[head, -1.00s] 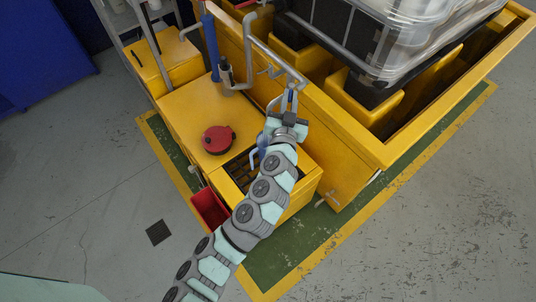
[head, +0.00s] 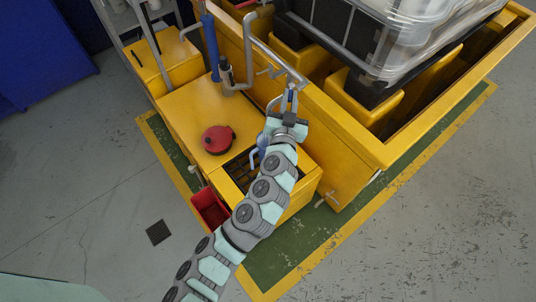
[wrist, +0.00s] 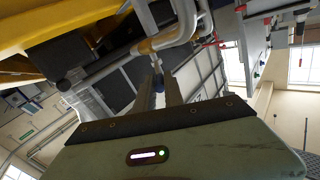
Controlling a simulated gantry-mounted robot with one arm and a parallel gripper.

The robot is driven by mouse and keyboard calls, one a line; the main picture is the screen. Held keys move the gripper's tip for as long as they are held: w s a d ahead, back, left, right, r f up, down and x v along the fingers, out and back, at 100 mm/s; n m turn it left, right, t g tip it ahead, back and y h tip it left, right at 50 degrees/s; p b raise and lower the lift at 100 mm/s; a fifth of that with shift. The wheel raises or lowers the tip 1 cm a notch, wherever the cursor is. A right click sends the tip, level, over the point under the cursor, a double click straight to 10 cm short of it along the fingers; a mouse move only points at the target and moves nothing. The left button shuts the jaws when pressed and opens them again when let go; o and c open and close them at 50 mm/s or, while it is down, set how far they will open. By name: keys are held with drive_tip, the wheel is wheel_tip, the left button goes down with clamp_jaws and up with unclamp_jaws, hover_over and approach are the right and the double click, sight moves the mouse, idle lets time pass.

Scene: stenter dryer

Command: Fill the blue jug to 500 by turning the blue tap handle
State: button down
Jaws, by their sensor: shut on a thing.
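My gripper (head: 290,99) is at the end of the grey pipe, above the front right of the yellow bench. In the head view the fingers mostly cover the handle. The blue jug (head: 254,157) stands over the dark grate in the yellow bench, just left of my arm. My arm hides much of it. Its water level and scale marks cannot be made out.
A red round-lidded container (head: 218,139) sits on the yellow bench top (head: 190,105). A red bin (head: 209,208) is at the bench's front left. A grey pipe (head: 268,52) runs behind my gripper. A caged white tank (head: 400,35) stands at the back right.

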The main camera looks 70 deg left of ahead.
drive_tip(key=shift+f, duration=0.1)
idle(0.4)
drive_tip(key=shift+w+d+f+g+b, duration=0.1)
drive_tip(key=shift+w+f+g+b, duration=0.2)
drive_tip(key=shift+b, duration=0.85)
drive_tip(key=n+g+b, duration=0.1)
drive_tip(key=g+b, duration=0.1)
drive_tip(key=w+n+g+y+b, duration=0.1)
drive_tip(key=g+b, duration=0.1)
drive_tip(key=b, duration=0.1)
drive_tip(key=n+g+b, duration=0.1)
drive_tip(key=n+b, duration=0.1)
drive_tip(key=b, duration=0.1)
drive_tip(key=shift+w+d+r+g+y, duration=0.2)
drive_tip(key=shift+w+r+g+y, duration=0.1)
drive_tip(key=shift+g, duration=0.1)
